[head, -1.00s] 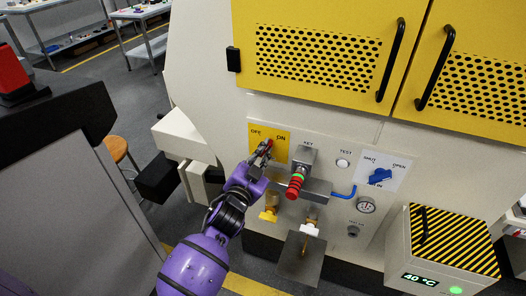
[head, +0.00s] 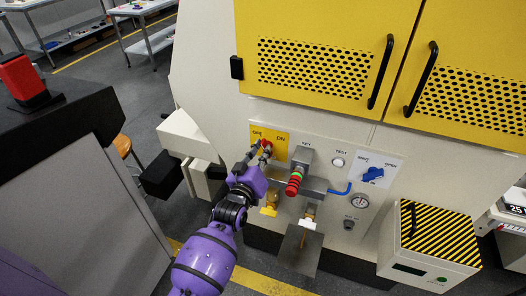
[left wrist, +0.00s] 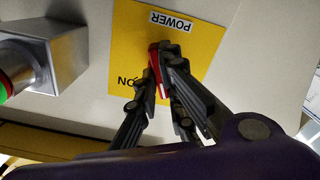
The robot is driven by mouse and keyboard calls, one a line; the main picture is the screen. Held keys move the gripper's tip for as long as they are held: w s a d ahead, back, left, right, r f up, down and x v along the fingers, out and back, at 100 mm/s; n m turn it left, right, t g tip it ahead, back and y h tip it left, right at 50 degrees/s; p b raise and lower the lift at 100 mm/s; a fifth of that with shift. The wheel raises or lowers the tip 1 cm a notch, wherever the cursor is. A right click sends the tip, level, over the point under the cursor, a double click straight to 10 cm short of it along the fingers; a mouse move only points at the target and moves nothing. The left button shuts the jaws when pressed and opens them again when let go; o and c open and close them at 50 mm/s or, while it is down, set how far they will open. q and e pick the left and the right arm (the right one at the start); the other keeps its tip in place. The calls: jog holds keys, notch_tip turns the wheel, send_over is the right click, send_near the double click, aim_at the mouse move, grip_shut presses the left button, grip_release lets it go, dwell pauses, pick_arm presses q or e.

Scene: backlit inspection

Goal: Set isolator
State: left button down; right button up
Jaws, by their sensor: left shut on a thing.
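The isolator is a red handle (head: 266,146) on a yellow plate (head: 283,150) marked OFF and ON on a machine's front panel. In the left wrist view the red handle (left wrist: 156,62) stands near upright in the picture, beside the upside-down ON mark; the plate (left wrist: 125,45) also reads POWER. My left gripper (head: 261,152) is shut on the handle, its dark fingers (left wrist: 160,85) on either side of it. The fingers hide part of the handle, so its exact setting is hard to tell. My right gripper is out of view.
A striped box (head: 437,232) stands at right.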

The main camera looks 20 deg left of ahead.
pick_arm(q)
jog(key=n, duration=0.3)
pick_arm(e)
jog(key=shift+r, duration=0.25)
pick_arm(q)
jog(key=shift+n, duration=0.3)
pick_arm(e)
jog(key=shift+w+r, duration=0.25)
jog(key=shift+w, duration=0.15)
pick_arm(q)
jog(key=c, duration=1.9)
grip_release()
jog(key=shift+o, duration=0.2)
jog(key=shift+p, duration=0.3)
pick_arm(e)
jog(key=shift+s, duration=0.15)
